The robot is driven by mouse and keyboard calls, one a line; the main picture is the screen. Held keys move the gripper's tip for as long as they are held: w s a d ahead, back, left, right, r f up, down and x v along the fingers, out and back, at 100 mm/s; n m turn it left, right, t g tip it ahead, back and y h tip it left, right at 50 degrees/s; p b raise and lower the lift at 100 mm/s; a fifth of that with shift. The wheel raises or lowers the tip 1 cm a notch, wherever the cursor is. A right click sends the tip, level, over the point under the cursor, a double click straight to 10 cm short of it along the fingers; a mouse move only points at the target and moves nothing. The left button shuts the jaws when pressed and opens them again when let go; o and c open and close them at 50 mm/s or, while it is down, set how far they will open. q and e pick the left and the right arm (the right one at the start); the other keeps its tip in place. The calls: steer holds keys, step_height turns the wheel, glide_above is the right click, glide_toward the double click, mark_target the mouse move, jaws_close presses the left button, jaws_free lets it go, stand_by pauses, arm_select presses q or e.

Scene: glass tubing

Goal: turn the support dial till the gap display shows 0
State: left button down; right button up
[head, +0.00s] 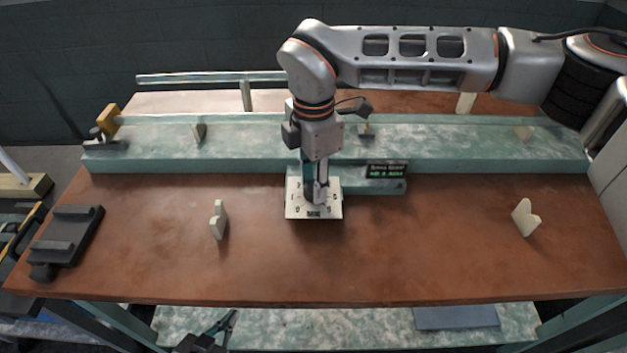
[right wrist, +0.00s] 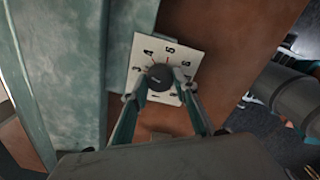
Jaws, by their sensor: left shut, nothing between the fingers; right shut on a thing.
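The support dial is a round black knob (right wrist: 159,77) on a white plate with numbers (right wrist: 146,46), seen in the right wrist view. A red mark shows on the plate beside the knob. In the head view the white plate (head: 332,210) lies in front of the green bench, and my gripper hides the knob. My right gripper (head: 316,198) points down and is shut on the knob, with a finger on each side in the wrist view (right wrist: 160,92). The gap display (head: 387,171) has green characters too small to read surely. My left gripper (head: 231,318) is shut and empty, low in front of the table.
Pale notched supports (head: 218,220) and (head: 526,218) stand on the brown tabletop (head: 430,240) either side of the dial. The green bench (head: 480,150) runs behind, with a yellow block (head: 109,119) at its left end. A dark device (head: 68,238) sits at the table's left.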

steer(key=shift+m, duration=0.6)
steer(key=shift+w+r, duration=0.1)
steer(key=o, duration=1.1)
step_height(320, 180, up, 12)
